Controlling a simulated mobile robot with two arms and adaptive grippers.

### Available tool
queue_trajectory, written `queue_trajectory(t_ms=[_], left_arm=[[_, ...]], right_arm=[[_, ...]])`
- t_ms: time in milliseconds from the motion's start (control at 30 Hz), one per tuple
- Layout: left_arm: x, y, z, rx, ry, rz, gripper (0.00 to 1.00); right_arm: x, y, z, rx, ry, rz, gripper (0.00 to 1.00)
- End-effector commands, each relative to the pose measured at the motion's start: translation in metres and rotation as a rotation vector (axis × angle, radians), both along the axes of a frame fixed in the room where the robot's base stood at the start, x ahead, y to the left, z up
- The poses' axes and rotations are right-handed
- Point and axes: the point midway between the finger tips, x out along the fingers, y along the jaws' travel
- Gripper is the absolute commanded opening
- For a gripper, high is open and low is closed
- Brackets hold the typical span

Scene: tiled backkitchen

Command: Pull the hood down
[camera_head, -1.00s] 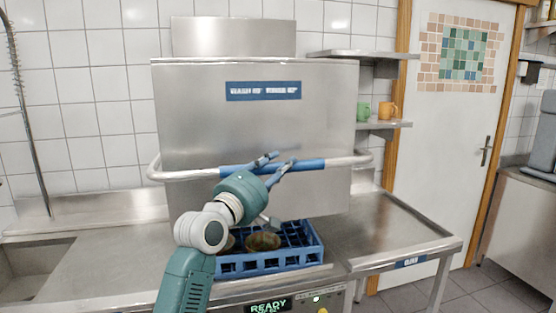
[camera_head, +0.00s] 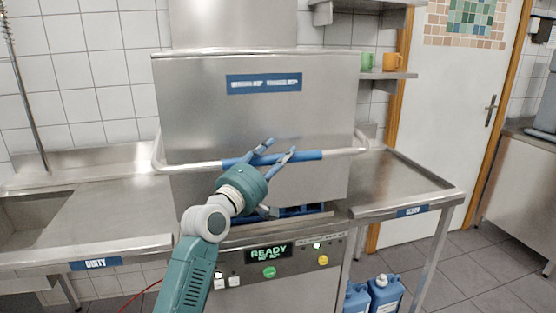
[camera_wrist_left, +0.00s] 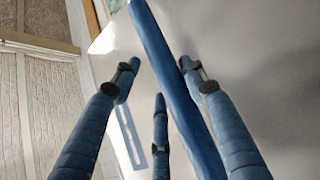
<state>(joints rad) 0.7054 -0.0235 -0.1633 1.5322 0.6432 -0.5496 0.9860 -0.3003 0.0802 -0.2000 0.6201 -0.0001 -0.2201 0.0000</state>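The steel hood (camera_head: 200,110) of the dishwasher has a blue label near its top and a tubular handle bar (camera_head: 195,167) across its front. The bar has a blue grip section (camera_head: 308,155). The hood's lower edge is just above the counter level, with a narrow gap below it. My left gripper (camera_head: 277,150) is at the blue section with its fingers spread and extended around it. In the left wrist view the blue bar (camera_wrist_left: 165,60) runs between the open fingers, close to the right one; contact is unclear. My right gripper is not in view.
A blue rack (camera_head: 295,211) shows only as a strip under the hood. The control panel (camera_head: 290,260) reads READY. Counters flank the machine, the right one (camera_head: 400,185) clear. Two blue canisters (camera_head: 385,293) stand below right. Cups sit on a shelf (camera_head: 390,75).

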Motion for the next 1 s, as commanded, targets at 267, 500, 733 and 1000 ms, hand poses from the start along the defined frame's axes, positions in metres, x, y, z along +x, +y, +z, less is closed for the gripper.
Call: queue_trajectory(t_ms=[267,500,733,1000], left_arm=[[0.0,-0.001,-0.002,0.0,0.005,-0.003,0.53],[-0.017,0.008,-0.007,-0.001,0.006,-0.003,0.53],[-0.06,0.031,-0.015,0.001,0.005,-0.001,0.53],[-0.097,0.051,-0.021,0.001,0.005,-0.001,0.53]], right_arm=[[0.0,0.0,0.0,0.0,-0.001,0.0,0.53],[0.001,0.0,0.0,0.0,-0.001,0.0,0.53],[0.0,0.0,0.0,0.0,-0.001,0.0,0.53],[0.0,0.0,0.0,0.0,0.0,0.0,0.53]])
